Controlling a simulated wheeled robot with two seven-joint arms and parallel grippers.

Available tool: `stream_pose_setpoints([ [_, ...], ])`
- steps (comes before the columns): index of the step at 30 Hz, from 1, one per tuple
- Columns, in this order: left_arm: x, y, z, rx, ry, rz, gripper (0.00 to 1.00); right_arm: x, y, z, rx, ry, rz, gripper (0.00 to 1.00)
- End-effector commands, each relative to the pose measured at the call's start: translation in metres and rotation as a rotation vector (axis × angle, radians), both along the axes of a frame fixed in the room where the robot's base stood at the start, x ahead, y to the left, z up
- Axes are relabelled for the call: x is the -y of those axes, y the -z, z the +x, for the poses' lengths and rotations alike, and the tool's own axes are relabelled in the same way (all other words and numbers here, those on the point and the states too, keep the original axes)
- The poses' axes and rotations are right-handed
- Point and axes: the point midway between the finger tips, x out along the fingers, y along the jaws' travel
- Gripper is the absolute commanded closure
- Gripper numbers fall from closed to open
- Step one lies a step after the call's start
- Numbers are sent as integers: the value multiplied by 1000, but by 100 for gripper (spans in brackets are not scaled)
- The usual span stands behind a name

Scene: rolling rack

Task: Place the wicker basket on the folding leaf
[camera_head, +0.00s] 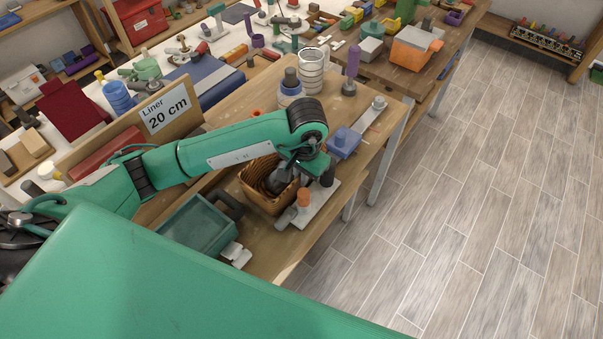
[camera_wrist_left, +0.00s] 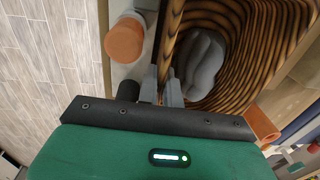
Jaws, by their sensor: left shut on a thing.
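The wicker basket (camera_head: 255,196) sits over a wooden surface below my left forearm in the head view, partly hidden by the arm. It fills the upper right of the left wrist view (camera_wrist_left: 262,75), with a grey rounded object (camera_wrist_left: 206,62) inside. My left gripper (camera_wrist_left: 168,88) is shut on the basket's rim, one finger on each side of the wall; in the head view (camera_head: 297,172) its fingertips are hard to make out. Whether the basket touches the surface is unclear. I cannot tell which wooden surface (camera_head: 276,248) is the folding leaf. My right gripper is not in view.
A white plate with an orange knob (camera_head: 303,197) is close beside the basket. A green tray (camera_head: 190,235) is to its left. A blue block (camera_head: 343,143) and a ribbed clear cylinder (camera_head: 311,70) stand behind. The floor (camera_head: 470,220) at right is clear.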

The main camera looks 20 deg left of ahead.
Motion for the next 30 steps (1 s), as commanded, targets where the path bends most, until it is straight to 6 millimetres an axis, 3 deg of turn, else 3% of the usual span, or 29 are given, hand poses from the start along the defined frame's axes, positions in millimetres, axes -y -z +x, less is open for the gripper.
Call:
stream_pose_setpoints([
  [4, 0, 3, 1, 2, 0, 0, 100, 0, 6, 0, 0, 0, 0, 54],
  [8, 0, 2, 0, 0, 0, 0, 71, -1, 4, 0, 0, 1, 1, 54],
  [22, 0, -5, 1, 3, 0, 0, 71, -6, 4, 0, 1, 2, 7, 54],
  [30, 4, -47, 0, 6, 2, -1, 71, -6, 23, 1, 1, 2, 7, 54],
])
